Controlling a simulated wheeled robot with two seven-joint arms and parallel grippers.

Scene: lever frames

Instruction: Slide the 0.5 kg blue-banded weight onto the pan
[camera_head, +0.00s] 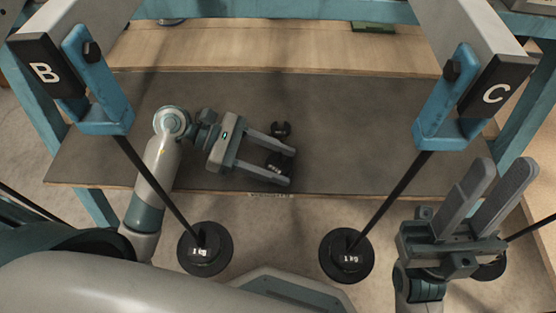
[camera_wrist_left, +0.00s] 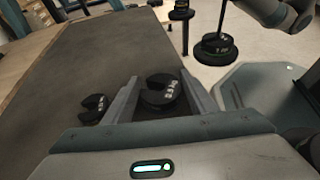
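A small black slotted weight (camera_head: 280,163) rests on the dark grey tabletop (camera_head: 335,150). It also shows in the left wrist view (camera_wrist_left: 160,92) with pale lettering that I cannot read surely. My left gripper (camera_head: 291,167) is open, one finger on each side of this weight, and I see no clear grip. A second black slotted weight (camera_head: 281,129) lies just outside the upper finger; the wrist view shows it at the left (camera_wrist_left: 92,108). No blue band is visible on either weight, and I cannot pick out a pan. My right gripper (camera_head: 502,168) is open and empty at the right.
Two hanging rods carry weights marked 1 kg, one under beam B (camera_head: 205,248) and one under beam C (camera_head: 347,255). Another dark disc (camera_head: 490,268) is partly hidden behind my right gripper. The tabletop right of my left gripper is clear.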

